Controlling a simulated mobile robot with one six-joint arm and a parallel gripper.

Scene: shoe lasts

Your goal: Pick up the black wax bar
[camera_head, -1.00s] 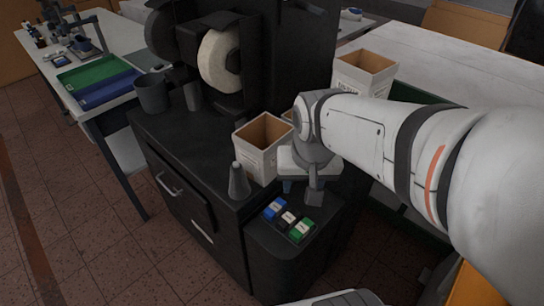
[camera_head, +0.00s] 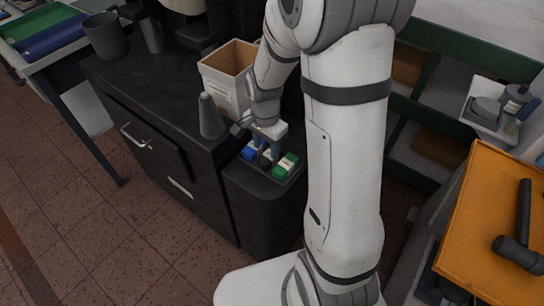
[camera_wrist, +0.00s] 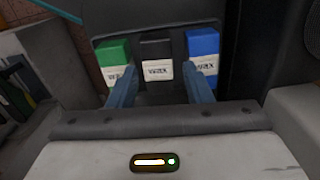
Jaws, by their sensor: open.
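The black wax bar (camera_wrist: 157,59) stands between a green bar (camera_wrist: 115,60) and a blue bar (camera_wrist: 202,52) in the wrist view, with a white label on its near face. My gripper (camera_wrist: 163,84) is open, its two blue fingers apart with the black bar showing between them. The fingers do not visibly grip it. In the head view my gripper (camera_head: 265,150) is over the row of bars, and the black bar is mostly hidden behind it. The blue bar (camera_head: 250,151) and green bar (camera_head: 285,165) show on either side.
The bars sit on a black stand (camera_head: 262,190) beside the black cabinet. A grey cone (camera_head: 210,118) and a white open box (camera_head: 228,82) stand close by on the cabinet top. An orange board with a hammer (camera_head: 520,225) is at the right.

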